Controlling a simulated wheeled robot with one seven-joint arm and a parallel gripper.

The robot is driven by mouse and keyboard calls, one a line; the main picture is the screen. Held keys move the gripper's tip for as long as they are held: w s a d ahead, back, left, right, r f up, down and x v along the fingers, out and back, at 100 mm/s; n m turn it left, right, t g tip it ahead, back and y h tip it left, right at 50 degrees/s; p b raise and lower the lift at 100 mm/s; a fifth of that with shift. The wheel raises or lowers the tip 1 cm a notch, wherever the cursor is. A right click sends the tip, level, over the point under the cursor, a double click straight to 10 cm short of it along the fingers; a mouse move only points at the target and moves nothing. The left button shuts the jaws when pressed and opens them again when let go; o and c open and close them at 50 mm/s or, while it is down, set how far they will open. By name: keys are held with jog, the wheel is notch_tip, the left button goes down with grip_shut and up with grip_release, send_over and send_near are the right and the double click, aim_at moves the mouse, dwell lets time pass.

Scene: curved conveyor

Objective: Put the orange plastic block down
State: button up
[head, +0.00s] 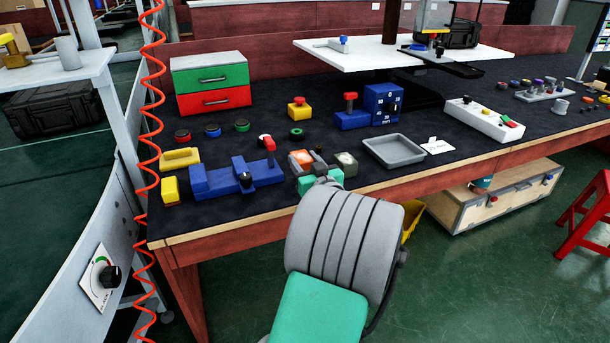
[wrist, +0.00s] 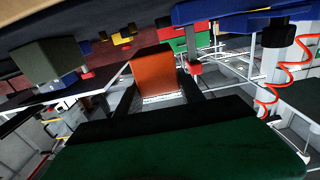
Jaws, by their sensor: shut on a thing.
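The orange block (head: 301,159) is near the front edge of the dark tabletop, partly hidden by my arm. In the wrist view the orange block (wrist: 153,72) sits between the two dark fingers of my gripper (wrist: 157,92). My gripper (head: 308,164) is shut on it. I cannot tell whether the block touches the tabletop.
A grey-green block (head: 346,164) stands just right of the orange one. A blue fixture (head: 215,180) with a red-handled part is to the left. A grey tray (head: 393,151) lies to the right. Bare tabletop (head: 335,138) shows behind the blocks.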

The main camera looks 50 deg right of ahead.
aim_at(305, 169)
jog(key=shift+w+d+f, duration=0.15)
jog(key=shift+d+f, duration=0.1)
jog(key=shift+f, duration=0.15)
jog(key=f, duration=0.1)
jog(key=d+f+b, duration=0.1)
jog(key=f, duration=0.1)
jog(key=shift+w, duration=0.2)
jog(key=shift+a+f, duration=0.1)
jog(key=shift+f, duration=0.15)
jog(key=shift+b, duration=0.3)
jog(key=shift+f+b, duration=0.25)
jog(key=shift+b, duration=0.1)
jog(key=o, duration=1.5)
jog(key=shift+c, duration=0.2)
jog(key=shift+r+p, duration=0.15)
jog(key=shift+p, duration=0.2)
